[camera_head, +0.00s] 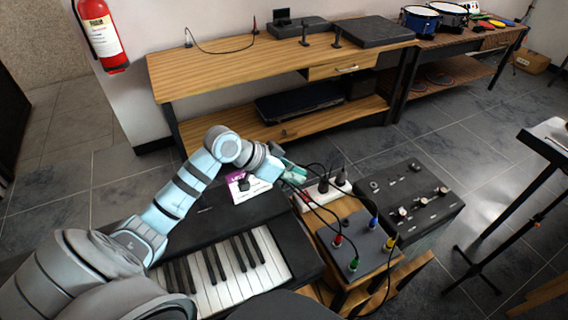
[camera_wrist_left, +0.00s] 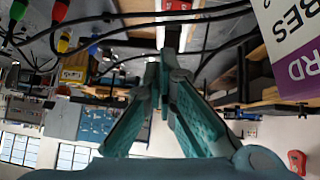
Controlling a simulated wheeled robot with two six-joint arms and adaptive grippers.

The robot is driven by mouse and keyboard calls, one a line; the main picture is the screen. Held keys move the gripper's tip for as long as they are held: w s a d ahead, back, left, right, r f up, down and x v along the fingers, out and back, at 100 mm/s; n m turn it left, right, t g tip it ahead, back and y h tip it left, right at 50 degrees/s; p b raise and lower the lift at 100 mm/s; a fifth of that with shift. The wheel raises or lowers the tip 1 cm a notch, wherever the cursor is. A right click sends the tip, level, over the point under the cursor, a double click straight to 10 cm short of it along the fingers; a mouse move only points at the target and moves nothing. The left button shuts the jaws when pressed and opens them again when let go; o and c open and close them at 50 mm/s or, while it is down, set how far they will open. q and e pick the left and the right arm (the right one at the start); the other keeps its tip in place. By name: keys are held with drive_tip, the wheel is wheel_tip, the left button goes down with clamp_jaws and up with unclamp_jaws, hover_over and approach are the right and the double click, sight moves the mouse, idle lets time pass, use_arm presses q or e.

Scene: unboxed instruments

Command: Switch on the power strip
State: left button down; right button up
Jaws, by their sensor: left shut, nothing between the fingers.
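The white power strip (camera_head: 331,190) lies on a wooden stand behind the keyboard, with black plugs in it. In the left wrist view, part of it (camera_wrist_left: 140,5) shows at the top edge. A red patch (camera_wrist_left: 178,5) on it, which looks like its switch, lies beyond my fingertips. My left gripper (camera_head: 296,174) is near the strip's left end. Its teal fingers (camera_wrist_left: 168,62) are closed together with nothing between them. I cannot tell whether the fingertips touch the strip. My right gripper is not in view.
Black cables (camera_head: 315,203) loop beside my left gripper to a grey box (camera_head: 355,240) with coloured plugs. A keyboard (camera_head: 230,265) lies under my left arm. A dark mixer box (camera_head: 410,200) stands to the right. A purple-white card (camera_wrist_left: 295,50) is close to the wrist camera.

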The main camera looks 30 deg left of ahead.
use_arm(q)
drive_tip(key=v, duration=0.5)
drive_tip(key=shift+s+d+r+p, duration=0.1)
drive_tip(key=shift+s+d+p, duration=0.2)
drive_tip(key=shift+s, duration=0.05)
